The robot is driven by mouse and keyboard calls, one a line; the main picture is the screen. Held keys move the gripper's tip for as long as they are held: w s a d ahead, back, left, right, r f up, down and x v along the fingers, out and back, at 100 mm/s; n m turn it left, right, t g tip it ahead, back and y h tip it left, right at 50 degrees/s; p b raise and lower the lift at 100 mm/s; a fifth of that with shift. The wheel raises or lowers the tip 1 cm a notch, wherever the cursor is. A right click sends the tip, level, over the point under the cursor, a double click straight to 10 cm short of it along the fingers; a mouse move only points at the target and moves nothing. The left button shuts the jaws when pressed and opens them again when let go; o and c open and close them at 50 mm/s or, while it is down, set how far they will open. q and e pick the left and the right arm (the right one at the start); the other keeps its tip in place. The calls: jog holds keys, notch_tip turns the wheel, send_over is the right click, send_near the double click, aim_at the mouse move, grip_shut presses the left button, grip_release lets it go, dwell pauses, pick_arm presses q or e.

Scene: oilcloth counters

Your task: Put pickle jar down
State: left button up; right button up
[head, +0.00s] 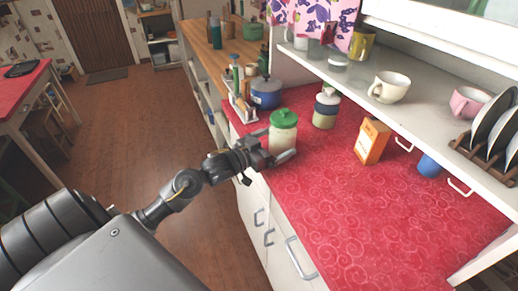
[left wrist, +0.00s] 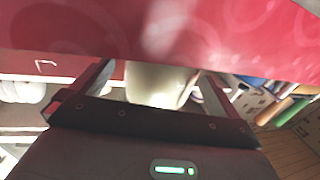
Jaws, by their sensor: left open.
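The pickle jar (head: 283,133) has a green lid and a pale body. It stands upright on the red patterned counter (head: 340,215), near its front left edge. My left gripper (head: 277,155) is open, with its fingers around the lower part of the jar in the head view. In the left wrist view the pale jar body (left wrist: 158,84) shows between the two spread fingers (left wrist: 155,90). I cannot tell whether either finger touches it. My right gripper is not in view.
An orange box (head: 371,141) and a blue cup (head: 429,166) are to the right. A shelf (head: 400,105) overhangs the back. The counter's front middle is clear.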

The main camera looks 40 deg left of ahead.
pick_arm(q)
jog(key=b+v, duration=0.1)
jog(key=v, duration=1)
jog(key=shift+w, duration=0.1)
